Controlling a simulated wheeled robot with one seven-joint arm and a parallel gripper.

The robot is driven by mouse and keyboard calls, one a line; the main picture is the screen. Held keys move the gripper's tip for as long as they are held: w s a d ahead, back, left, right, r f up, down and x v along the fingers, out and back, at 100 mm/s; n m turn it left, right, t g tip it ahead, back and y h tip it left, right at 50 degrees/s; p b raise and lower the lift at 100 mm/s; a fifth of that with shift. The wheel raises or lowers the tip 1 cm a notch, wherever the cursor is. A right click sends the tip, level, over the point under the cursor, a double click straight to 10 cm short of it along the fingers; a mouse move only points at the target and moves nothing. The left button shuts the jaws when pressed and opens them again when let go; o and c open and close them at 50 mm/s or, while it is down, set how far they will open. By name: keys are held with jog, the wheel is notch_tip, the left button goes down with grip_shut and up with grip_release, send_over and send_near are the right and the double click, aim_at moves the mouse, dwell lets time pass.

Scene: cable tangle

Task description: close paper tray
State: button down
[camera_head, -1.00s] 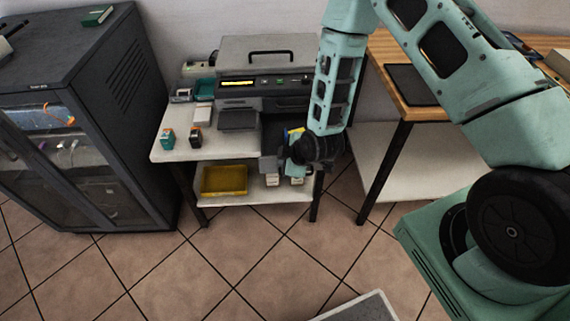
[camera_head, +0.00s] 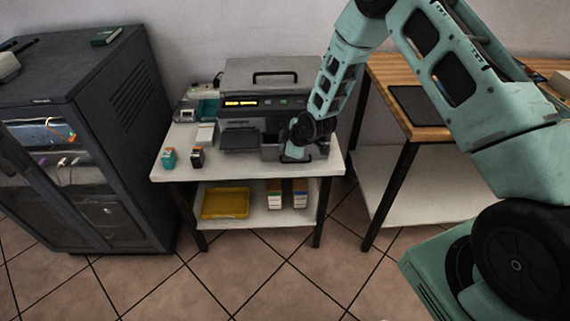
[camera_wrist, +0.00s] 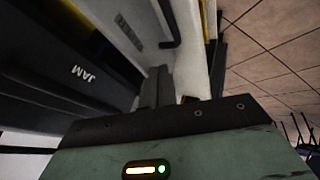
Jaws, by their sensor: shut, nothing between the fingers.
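The dark grey printer (camera_head: 262,82) stands on the white table, its orange display lit. A dark grey part low at its front right (camera_head: 270,152) looks like the paper tray; my arm covers much of it. I cannot tell whether it is fully in. My gripper (camera_head: 292,156) is shut and empty, low against the printer's front right; contact is not clear. In the wrist view, my gripper's dark fingers (camera_wrist: 157,86) point towards the printer's grey front, beside a dark panel marked JAM (camera_wrist: 70,80).
The white table (camera_head: 230,167) holds small cartridges (camera_head: 169,158) at left. A dark cabinet (camera_head: 110,130) stands left, a wooden desk (camera_head: 430,125) right. Floor in front is clear.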

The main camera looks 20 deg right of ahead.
jog(key=shift+w+d, duration=0.1)
jog(key=shift+w, duration=0.05)
jog(key=v, duration=1.7)
jog(key=n+t+y+b, duration=0.1)
jog(key=n+t+b, duration=0.35)
jog(key=b, duration=1.25)
send_near(311, 146)
notch_tip(311, 146, up, 2)
jog(key=a, duration=0.2)
jog(key=s+d+f+n+t+y+b, duration=0.45)
jog(key=s+f+n+b, duration=0.2)
jog(key=b, duration=1.35)
jog(key=shift+m, duration=0.4)
jog(key=b+x, duration=0.1)
jog(key=x, duration=0.3)
jog(key=d+b+x, duration=0.1)
jog(key=x, duration=0.3)
jog(key=b+x, duration=0.1)
jog(key=x, duration=0.4)
jog(key=shift+w+d+f, duration=0.15)
jog(key=shift+w+f, duration=0.05)
jog(key=shift+w, duration=0.15)
jog(key=shift+w+d+r, duration=0.1)
jog(key=shift+w+d, duration=0.05)
jog(key=shift+w, duration=0.35)
